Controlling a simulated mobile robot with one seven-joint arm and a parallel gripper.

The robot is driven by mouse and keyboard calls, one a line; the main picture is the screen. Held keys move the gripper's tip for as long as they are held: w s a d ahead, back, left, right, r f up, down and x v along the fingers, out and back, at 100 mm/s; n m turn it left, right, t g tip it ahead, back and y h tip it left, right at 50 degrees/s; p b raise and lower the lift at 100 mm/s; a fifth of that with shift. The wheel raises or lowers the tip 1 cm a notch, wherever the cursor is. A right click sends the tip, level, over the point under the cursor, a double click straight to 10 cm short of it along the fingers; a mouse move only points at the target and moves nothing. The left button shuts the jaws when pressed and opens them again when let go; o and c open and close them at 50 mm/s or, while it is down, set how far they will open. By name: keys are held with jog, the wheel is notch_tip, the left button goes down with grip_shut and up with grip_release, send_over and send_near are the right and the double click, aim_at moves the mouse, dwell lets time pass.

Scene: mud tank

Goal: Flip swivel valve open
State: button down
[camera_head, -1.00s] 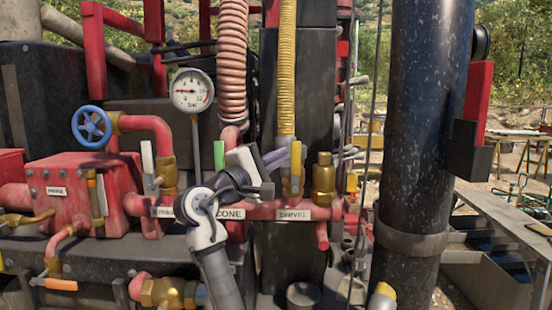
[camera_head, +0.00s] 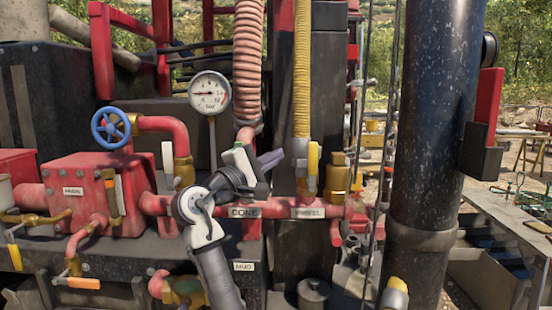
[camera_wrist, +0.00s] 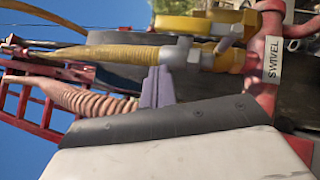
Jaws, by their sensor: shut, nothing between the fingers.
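The red pipe with the SWIVEL label (camera_head: 308,212) runs across the middle of the head view. Above it stands the valve with an upright yellow handle (camera_head: 313,160), below the yellow hose. In the wrist view, the label (camera_wrist: 272,60) sits at the upper right, with the yellow handle (camera_wrist: 205,24) at the top. My gripper (camera_head: 272,160) is just left of this handle, with a visible gap. Its purple-grey fingers (camera_wrist: 157,90) are together and empty in the wrist view. The valve body is partly hidden by a grey fitting.
The pink ribbed hose (camera_head: 247,70) and yellow hose (camera_head: 302,70) hang close behind my gripper. A brass fitting (camera_head: 338,172) stands right of the valve. The CONE label (camera_head: 244,212) is on the same pipe. A thick black column (camera_head: 430,120) stands farther right.

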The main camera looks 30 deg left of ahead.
jog(key=s+a+b, duration=0.2)
jog(key=s, duration=0.6)
jog(key=shift+f, duration=0.15)
